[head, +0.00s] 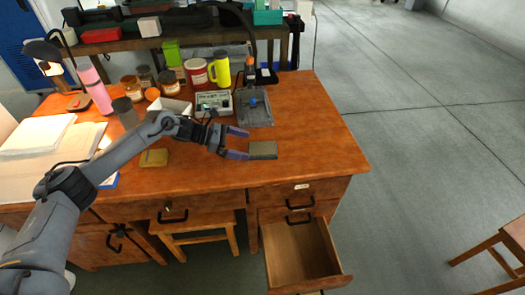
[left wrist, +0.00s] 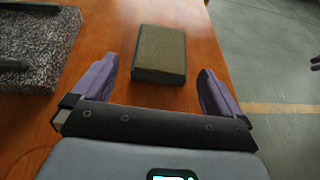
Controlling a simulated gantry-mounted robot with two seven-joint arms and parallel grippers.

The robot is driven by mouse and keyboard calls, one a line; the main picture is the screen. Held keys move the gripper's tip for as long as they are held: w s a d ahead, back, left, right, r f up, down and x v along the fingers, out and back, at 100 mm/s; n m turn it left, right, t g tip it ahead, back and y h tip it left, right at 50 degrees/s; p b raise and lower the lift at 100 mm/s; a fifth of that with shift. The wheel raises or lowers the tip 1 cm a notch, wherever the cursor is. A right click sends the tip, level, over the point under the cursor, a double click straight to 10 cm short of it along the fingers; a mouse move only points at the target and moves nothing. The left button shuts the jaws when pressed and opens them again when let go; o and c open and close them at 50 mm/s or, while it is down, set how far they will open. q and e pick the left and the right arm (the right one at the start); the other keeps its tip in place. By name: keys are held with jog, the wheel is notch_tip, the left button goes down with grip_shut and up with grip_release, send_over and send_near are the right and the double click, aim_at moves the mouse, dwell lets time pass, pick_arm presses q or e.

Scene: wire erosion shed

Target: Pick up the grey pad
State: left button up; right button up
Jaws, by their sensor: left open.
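The grey pad (head: 263,150) is a small flat block lying on the wooden desk (head: 310,125), near its front edge. In the left wrist view the pad (left wrist: 160,54) has a dull olive-grey top and dark sides. My left gripper (head: 243,143) is open and empty, with its purple fingers pointing toward the pad. In the left wrist view the pad lies ahead of the open fingers (left wrist: 158,85), roughly midway between their lines. My right gripper shows in neither view as a clear shape; only a small dark tip appears at the right edge of the left wrist view.
A yellowish block (head: 154,158) lies left of the pad. A grey device (head: 253,108) stands behind it, beside a meter box (head: 214,102). Jars, a yellow flask (head: 220,69) and papers (head: 40,150) fill the back and left. An open drawer (head: 302,255) juts out below. The desk's right side is clear.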

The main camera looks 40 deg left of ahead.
aim_at(259, 148)
pick_arm(q)
jog(key=b+x, duration=0.1)
jog(key=x, duration=0.4)
jog(key=shift+r, duration=0.2)
jog(key=shift+s, duration=0.1)
jog(key=c, duration=1)
jog(key=shift+c, duration=0.4)
jog(key=shift+r, duration=0.1)
